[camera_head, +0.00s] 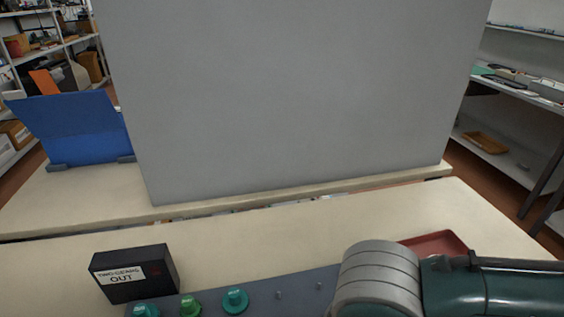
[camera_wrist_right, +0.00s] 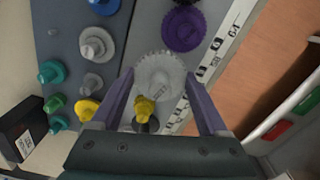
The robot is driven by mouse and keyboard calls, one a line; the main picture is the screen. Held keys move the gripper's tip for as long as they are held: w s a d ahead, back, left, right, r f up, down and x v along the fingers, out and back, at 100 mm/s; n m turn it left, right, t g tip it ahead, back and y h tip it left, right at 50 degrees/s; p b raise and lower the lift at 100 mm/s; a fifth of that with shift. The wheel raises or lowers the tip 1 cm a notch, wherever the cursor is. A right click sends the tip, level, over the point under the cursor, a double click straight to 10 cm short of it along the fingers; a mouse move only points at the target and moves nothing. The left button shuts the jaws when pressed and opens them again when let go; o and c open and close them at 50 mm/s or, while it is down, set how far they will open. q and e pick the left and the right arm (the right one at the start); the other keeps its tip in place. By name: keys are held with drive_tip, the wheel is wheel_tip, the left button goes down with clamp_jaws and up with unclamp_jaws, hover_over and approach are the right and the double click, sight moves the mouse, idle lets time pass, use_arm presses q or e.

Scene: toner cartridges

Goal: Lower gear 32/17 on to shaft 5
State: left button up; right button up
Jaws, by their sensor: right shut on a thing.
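My right gripper (camera_wrist_right: 160,76) is shut on a pale grey toothed gear (camera_wrist_right: 163,68), with one finger on each side of its rim. The gear is above a grey board (camera_wrist_right: 118,22); the gap beneath it cannot be judged. A yellow knobbed part (camera_wrist_right: 145,108) shows just below the gear, towards the palm. I cannot read which gear is 32/17 or which shaft is 5. In the head view, my right arm covers the board's right part, and two small bare pegs (camera_head: 278,295) stand beside a teal gear (camera_head: 235,300). My left gripper is not in view.
Several coloured gears stand on the board, including purple (camera_wrist_right: 184,28), grey (camera_wrist_right: 96,44) and yellow (camera_wrist_right: 87,110) ones. A black box (camera_head: 134,273) labelled "TWO GEARS OUT" stands at the board's left end. A red tray (camera_head: 440,243) lies behind my right arm. A tall grey panel (camera_head: 290,90) stands behind.

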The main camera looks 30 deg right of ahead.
idle(0.6)
idle(0.3)
drive_tip(key=shift+f+b, duration=1.2)
drive_tip(key=shift+f, duration=0.75)
drive_tip(key=shift+f, duration=0.35)
drive_tip(key=shift+p, duration=0.3)
idle(0.5)
drive_tip(key=shift+f+b, duration=0.8)
drive_tip(key=shift+f, duration=0.15)
idle(0.4)
